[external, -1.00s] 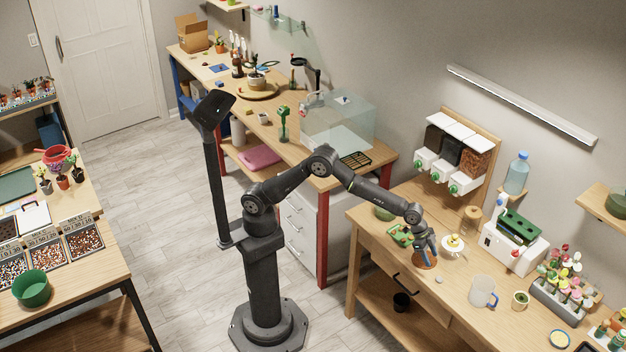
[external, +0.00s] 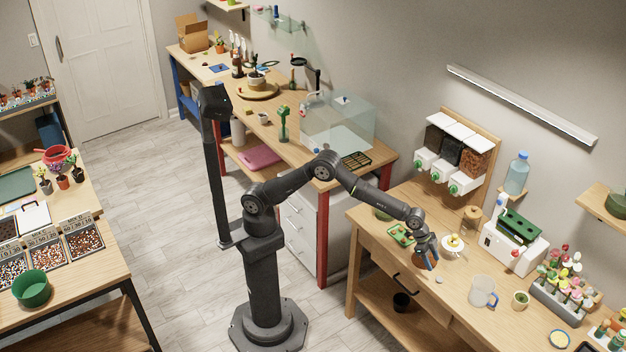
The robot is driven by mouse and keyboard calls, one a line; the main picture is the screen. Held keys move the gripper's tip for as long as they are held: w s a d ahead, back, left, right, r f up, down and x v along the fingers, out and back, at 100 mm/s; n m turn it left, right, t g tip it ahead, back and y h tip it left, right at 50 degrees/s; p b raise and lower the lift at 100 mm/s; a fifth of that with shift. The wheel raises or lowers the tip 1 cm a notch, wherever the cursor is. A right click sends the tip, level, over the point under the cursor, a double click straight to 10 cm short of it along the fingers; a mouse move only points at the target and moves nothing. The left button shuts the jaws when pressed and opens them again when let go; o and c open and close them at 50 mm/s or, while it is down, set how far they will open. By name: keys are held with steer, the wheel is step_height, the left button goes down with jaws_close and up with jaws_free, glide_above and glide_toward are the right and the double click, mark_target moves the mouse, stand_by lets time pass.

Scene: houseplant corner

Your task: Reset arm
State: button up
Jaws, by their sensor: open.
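My gripper (external: 428,262) is over the right wooden table (external: 459,299), pointing down, beside a terracotta pot (external: 420,262) that it partly hides. The jaws are apart. I cannot tell from this distance whether the fingers touch the pot. The arm reaches out to the right from its column on the floor, with the elbow raised.
A green object (external: 401,234) lies left of my gripper, and a white saucer (external: 453,246) stands right of it. A clear mug (external: 482,291) and a white machine (external: 513,250) are farther right. Dispensers (external: 449,160) hang behind. A glass tank (external: 338,125) stands on the back bench.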

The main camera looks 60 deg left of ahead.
mark_target(439, 278)
steer(key=x, duration=0.7)
steer(key=shift+w+d, duration=0.1)
steer(key=shift+d, duration=0.1)
steer(key=shift+a+r, duration=0.1)
steer(key=shift+r, duration=1.55)
